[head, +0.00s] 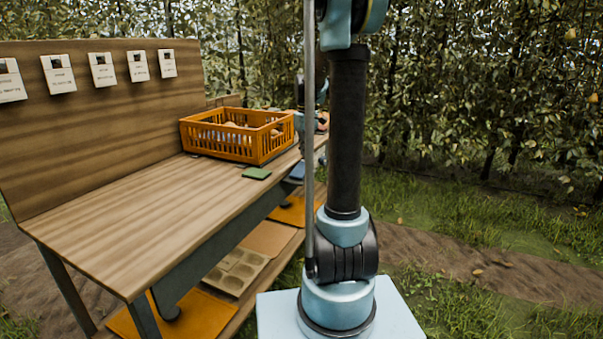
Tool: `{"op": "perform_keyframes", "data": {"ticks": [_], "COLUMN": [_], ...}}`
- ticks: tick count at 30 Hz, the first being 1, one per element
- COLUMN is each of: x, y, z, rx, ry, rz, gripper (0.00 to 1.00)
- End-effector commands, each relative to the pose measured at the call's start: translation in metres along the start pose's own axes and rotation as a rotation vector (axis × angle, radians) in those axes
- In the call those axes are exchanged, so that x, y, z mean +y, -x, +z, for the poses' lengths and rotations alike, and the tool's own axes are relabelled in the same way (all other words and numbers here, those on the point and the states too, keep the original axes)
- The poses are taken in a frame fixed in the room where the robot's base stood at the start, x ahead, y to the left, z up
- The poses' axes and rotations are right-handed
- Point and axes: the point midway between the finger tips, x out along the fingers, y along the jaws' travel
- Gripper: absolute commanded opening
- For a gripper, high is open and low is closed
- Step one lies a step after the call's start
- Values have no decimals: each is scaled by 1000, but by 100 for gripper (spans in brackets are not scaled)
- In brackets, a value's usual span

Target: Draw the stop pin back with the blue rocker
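In the head view a small blue piece (297,171) shows at the right edge of the bench, just left of my arm. It is too small and too covered to tell whether it is the blue rocker. I cannot make out the stop pin. My upright arm hides the far right end of the bench. Small dark and pale blue parts of my arm's far end show behind the upright link, above the bench beside the crate. The gripper's fingers cannot be made out there, nor whether they touch anything.
An orange crate (222,148) with fruit in it stands on the wooden bench (120,225). A green pad (257,173) lies in front of it. Several white cards hang on the back board (100,130). A moulded tray (237,270) lies on the lower shelf. The bench's front left is clear.

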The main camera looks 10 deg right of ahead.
Motion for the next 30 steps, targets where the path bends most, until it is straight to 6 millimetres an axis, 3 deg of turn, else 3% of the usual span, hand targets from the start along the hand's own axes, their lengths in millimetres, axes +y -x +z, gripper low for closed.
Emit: {"op": "perform_keyframes", "data": {"ticks": [30], "x": [0], "y": [-11], "z": [0], "rx": [0], "ry": [0], "rz": [0], "gripper": [0]}}
